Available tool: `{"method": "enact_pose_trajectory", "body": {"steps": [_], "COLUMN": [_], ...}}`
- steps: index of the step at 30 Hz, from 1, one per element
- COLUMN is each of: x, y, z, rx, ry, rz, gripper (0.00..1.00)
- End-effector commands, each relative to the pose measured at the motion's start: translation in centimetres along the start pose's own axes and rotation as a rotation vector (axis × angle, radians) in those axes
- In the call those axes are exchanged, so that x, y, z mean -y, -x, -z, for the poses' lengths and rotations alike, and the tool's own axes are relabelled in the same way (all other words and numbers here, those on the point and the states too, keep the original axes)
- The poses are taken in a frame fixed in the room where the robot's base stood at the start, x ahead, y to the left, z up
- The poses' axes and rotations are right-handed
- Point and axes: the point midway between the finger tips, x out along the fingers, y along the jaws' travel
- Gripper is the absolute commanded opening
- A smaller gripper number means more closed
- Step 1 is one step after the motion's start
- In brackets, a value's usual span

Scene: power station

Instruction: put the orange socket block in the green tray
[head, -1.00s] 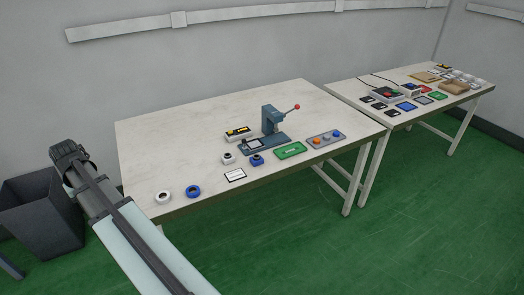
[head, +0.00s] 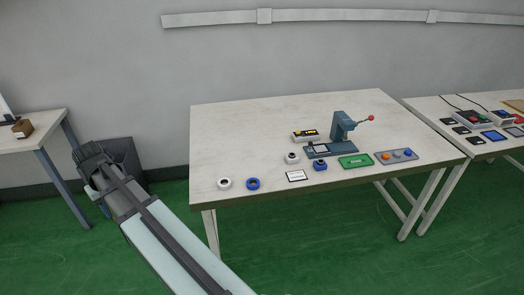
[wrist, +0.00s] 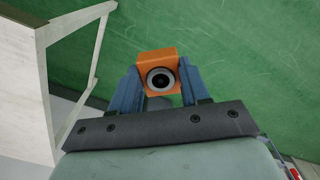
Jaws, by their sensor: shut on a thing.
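The orange socket block (wrist: 160,68), with a dark round socket ringed in grey, is held between the fingers of my gripper (wrist: 159,88) in the wrist view. My gripper is shut on it, above the green floor and away from the tables. A flat green tray (head: 356,161) lies near the front edge of the middle table, left of a grey tray.
The middle table (head: 240,130) holds a lever press (head: 342,130), white and blue socket blocks, a label card and a grey tray (head: 405,156) with coloured knobs. A dark bin (head: 124,156) stands behind my arm.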

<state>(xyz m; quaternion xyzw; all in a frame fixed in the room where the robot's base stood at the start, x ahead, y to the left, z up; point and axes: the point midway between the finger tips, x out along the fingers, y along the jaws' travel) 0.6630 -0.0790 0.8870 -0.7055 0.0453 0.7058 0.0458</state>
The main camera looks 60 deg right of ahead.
Motion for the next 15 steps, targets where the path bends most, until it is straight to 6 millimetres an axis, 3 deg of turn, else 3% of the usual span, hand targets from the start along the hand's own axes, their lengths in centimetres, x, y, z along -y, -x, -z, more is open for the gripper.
{"method": "enact_pose_trajectory", "body": {"steps": [15], "x": [-7.0], "y": [0.0], "z": [0.0], "rx": [0.001], "ry": [-0.112], "rz": [-0.001], "gripper": [0.10]}}
